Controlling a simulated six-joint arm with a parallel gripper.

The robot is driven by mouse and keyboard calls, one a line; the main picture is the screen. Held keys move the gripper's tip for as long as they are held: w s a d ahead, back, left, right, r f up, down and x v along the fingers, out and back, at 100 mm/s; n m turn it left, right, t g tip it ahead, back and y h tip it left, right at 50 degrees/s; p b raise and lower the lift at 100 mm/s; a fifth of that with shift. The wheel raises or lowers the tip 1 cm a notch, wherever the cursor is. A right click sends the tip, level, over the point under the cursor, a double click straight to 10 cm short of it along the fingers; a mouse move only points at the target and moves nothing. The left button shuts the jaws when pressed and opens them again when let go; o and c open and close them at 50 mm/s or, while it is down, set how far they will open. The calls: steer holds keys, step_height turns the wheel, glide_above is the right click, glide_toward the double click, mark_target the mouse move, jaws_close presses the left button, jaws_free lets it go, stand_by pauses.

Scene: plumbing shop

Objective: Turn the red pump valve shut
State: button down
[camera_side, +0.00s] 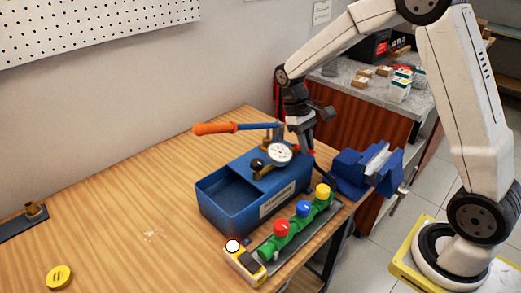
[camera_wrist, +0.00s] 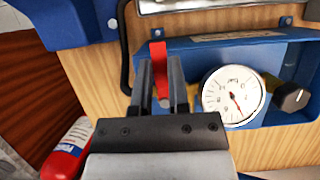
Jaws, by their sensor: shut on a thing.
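The blue test pump (camera_side: 222,203) stands on the wooden bench, with a round white gauge (camera_side: 279,154) and an orange-handled lever (camera_side: 215,128). My gripper (camera_side: 309,148) is at the pump's far right end, pointing down. In the wrist view, my gripper (camera_wrist: 162,100) is shut on a red valve handle (camera_wrist: 158,58), a flat strip that runs up the picture from between the fingers. The handle's lower end is partly hidden by the fingers. The gauge (camera_wrist: 233,95) and a dark knob (camera_wrist: 292,97) are to the right of the fingers.
A blue vise (camera_side: 362,172) stands right of the pump. In front, a rack holds green valves with red (camera_side: 281,228), blue (camera_side: 304,208) and yellow (camera_side: 323,190) caps. The bench's left side is mostly clear.

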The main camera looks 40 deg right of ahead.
mark_target(297, 145)
stand_by(0.4)
steer(key=c, duration=0.6)
jaws_free()
steer(key=shift+v, duration=3.95)
steer(key=shift+f, duration=0.1)
steer(key=shift+s+a+f+t, duration=0.25)
steer(key=shift+s+t, duration=0.05)
steer(key=shift+s, duration=0.05)
steer(key=s+a+f+t, duration=0.2)
steer(key=s+f+t, duration=0.1)
steer(key=s, duration=0.3)
steer(key=s+a+f+t, duration=0.3)
steer(key=s+f, duration=0.2)
steer(key=s, duration=0.1)
steer(key=shift+s+a+t, duration=0.25)
steer(key=shift+s+t, duration=0.05)
